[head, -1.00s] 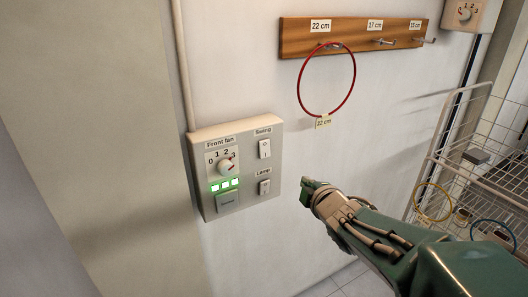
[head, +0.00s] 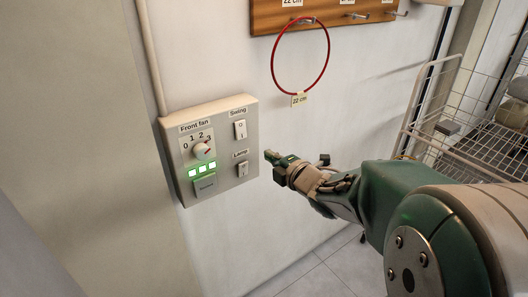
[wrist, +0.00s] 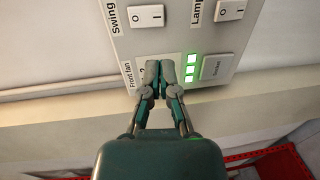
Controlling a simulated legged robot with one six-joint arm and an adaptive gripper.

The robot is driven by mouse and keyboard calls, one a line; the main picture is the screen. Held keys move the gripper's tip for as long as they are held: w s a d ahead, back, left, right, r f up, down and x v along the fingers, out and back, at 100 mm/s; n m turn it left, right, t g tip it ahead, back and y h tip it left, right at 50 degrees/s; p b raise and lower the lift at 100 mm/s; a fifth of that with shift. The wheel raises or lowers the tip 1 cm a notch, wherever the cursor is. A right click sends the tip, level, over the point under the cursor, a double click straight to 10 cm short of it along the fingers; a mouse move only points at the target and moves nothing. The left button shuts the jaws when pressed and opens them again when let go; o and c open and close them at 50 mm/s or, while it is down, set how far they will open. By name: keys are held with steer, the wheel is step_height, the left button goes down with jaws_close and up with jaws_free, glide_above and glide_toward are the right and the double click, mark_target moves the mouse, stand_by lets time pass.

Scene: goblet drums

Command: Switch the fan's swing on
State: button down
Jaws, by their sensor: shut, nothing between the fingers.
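The fan control panel (head: 220,188) is a pale box on the wall, labelled Front fan. Its Swing rocker switch (head: 240,129) is at the upper right, and it also shows in the wrist view (wrist: 146,16). The Lamp rocker (head: 243,169) sits below it. The dial (head: 203,151) is at the left, turned toward 3, above three lit green lights (head: 201,169) and a grey button (head: 205,186). My gripper (head: 268,155) is shut and empty, just right of the panel in the head view. In the wrist view my fingertips (wrist: 158,64) cover the dial; contact cannot be told.
A red ring (head: 300,57) tagged 22 cm hangs from a wooden hook rail (head: 330,17) above and right of the panel. A white wire rack (head: 455,110) stands at the right.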

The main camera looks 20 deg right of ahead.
mark_target(242, 138)
steer(key=x, duration=1.2)
steer(key=shift+f, duration=0.1)
steer(key=shift+w, duration=0.2)
